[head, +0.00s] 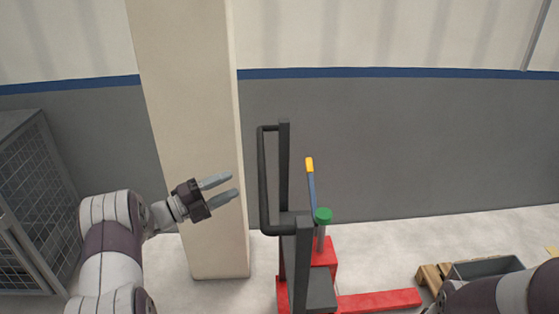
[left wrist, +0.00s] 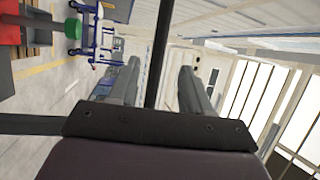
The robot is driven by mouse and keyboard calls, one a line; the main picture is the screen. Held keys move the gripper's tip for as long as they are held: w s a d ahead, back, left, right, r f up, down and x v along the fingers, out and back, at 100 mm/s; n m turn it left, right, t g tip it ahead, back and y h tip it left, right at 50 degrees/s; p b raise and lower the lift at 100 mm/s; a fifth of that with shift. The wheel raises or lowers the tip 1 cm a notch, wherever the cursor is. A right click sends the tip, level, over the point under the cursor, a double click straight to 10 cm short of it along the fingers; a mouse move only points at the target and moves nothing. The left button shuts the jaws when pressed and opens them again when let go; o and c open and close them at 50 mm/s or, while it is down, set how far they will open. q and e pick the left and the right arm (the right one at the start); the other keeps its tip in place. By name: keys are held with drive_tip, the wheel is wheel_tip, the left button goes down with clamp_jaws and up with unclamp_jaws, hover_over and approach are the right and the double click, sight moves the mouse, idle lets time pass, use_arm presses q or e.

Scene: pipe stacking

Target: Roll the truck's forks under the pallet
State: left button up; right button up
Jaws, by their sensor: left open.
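The truck has a red base (head: 320,255), a dark upright frame with a handle bar (head: 263,180), and a red fork (head: 380,300) reaching right along the floor. The wooden pallet (head: 430,277) is at the lower right, close to the fork tip; my right arm partly hides it, so I cannot tell whether the fork is under it. My left gripper (head: 237,185) is open and empty, left of the handle bar and apart from it. In the left wrist view, a dark bar (left wrist: 160,55) shows between the open fingers (left wrist: 158,88). My right gripper is out of view.
A grey bin (head: 487,267) sits at the pallet. A beige pillar (head: 190,120) stands behind my left gripper, and a mesh cage (head: 35,190) at the left. A blue-framed cart (left wrist: 97,35) shows in the left wrist view. Floor by the wall is clear.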

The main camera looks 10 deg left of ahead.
use_arm(q)
drive_tip(key=p+x, duration=0.1)
drive_tip(key=x, duration=1.1)
drive_tip(key=shift+w+d, duration=0.2)
drive_tip(key=shift+w, duration=0.15)
clamp_jaws()
idle(0.6)
